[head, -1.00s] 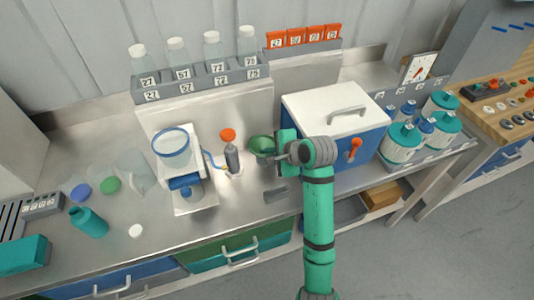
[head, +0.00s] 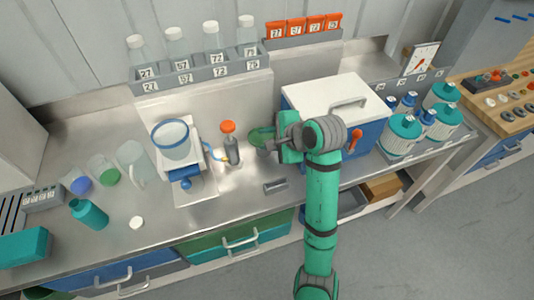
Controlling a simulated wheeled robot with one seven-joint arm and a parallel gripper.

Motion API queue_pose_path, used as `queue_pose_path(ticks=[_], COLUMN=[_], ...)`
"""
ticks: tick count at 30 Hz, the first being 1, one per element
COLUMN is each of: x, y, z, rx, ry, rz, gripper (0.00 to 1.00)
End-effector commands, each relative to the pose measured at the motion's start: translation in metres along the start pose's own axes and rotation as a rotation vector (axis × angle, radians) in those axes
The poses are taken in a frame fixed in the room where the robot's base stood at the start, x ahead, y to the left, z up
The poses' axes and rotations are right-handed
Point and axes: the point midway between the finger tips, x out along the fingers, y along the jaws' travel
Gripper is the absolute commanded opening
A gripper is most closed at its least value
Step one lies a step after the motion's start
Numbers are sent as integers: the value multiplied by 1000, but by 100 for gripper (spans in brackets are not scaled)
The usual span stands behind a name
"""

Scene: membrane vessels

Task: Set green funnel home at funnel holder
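The green funnel (head: 259,136) is at the middle of the bench, left of the white-lidded blue box. Only part of it shows, beside the tip of my gripper (head: 273,146). My gripper reaches in from the right, and its fingers are small and partly hidden by the wrist. I cannot tell whether they are shut on the funnel or only beside it. I cannot clearly make out the funnel holder. A small grey slotted block (head: 276,186) lies on the bench in front of the gripper.
The blue box (head: 337,110) stands close right, behind my arm. A white device with a glass bowl (head: 182,165) is further left. Numbered bottles stand in a rack (head: 200,80) behind.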

Motion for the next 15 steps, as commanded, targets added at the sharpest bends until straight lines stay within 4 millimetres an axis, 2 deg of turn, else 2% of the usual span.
queue_pose_path(ticks=[4, 9, 15], x=[-30, -59, -82], y=[-2, 13, 25], z=[15, 31, 43], rx=[-4, -4, -2], ry=[1, 2, 4], rz=[-6, -6, -6], gripper=[27, 27, 27])
